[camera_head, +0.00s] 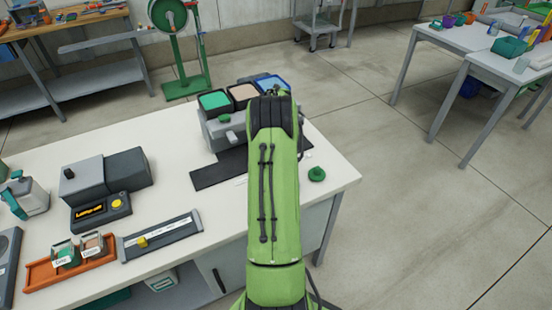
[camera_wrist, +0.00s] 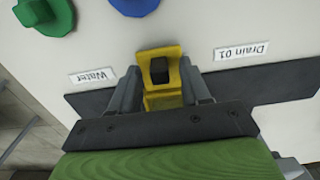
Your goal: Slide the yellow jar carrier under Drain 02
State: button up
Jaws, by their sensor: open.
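The yellow jar carrier (camera_wrist: 160,100) is in the wrist view, on a dark rail (camera_wrist: 275,91) along a pale surface. It stands between the labels "Water" (camera_wrist: 93,77) and "Drain 01" (camera_wrist: 241,52), which read upside down. My gripper (camera_wrist: 163,86) is open, with one finger on each side of the carrier; I cannot tell whether they touch it. No Drain 02 label shows. In the head view my green arm hides the carrier and part of the grey skid unit (camera_head: 215,130).
A green knob (camera_wrist: 46,14) and a blue knob (camera_wrist: 135,4) are near the wrist view's top edge. On the bench (camera_head: 165,135) are an instrument with a lit display (camera_head: 100,208), a grey slide scale (camera_head: 160,236) and an orange tray (camera_head: 40,280). Open floor lies to the right.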

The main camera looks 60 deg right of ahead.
notch_tip(320, 180, up, 16)
jog(key=p, duration=0.4)
jog(key=shift+f, duration=0.1)
